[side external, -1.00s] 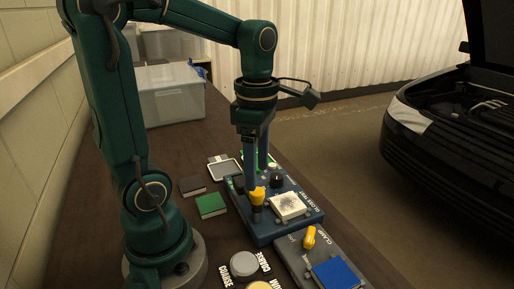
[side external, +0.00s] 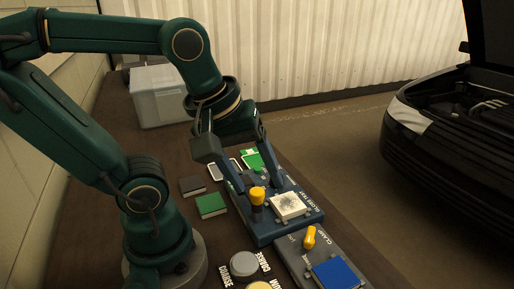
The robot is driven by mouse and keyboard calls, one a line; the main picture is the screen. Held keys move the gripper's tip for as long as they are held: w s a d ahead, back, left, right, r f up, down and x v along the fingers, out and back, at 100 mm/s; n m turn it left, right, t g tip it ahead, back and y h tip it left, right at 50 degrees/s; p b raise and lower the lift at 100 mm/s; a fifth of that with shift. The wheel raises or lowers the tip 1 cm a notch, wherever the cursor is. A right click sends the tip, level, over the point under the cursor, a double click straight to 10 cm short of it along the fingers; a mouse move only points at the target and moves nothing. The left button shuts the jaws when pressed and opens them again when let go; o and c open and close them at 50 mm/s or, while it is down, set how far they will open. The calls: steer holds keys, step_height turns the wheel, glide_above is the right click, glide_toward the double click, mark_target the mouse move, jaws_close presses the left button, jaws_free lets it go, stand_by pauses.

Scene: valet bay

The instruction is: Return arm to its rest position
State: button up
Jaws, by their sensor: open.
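My gripper (side external: 261,187) is open and empty. Its two blue fingers are spread and point down over the back part of the blue gloss test panel (side external: 268,236). The fingertips are behind the yellow-topped black knob (side external: 257,197) and to the left of a white square pad with a grey mottled centre (side external: 290,206). I cannot tell whether the fingertips touch the panel. My arm is bent, with its upper links reaching across the upper left of the view.
A grey clamp panel (side external: 290,262) with a yellow lever (side external: 309,237) and blue pad (side external: 336,274) lies in front. Green (side external: 211,206) and dark (side external: 192,186) blocks lie left. A grey button (side external: 243,264) is near the front.

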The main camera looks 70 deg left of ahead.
steer(key=m, duration=0.8)
steer(key=m+t, duration=0.1)
steer(key=m, duration=0.2)
steer(key=shift+s+d+f+m, duration=0.1)
steer(key=shift+d+f+m, duration=0.2)
steer(key=shift+f+m, duration=0.1)
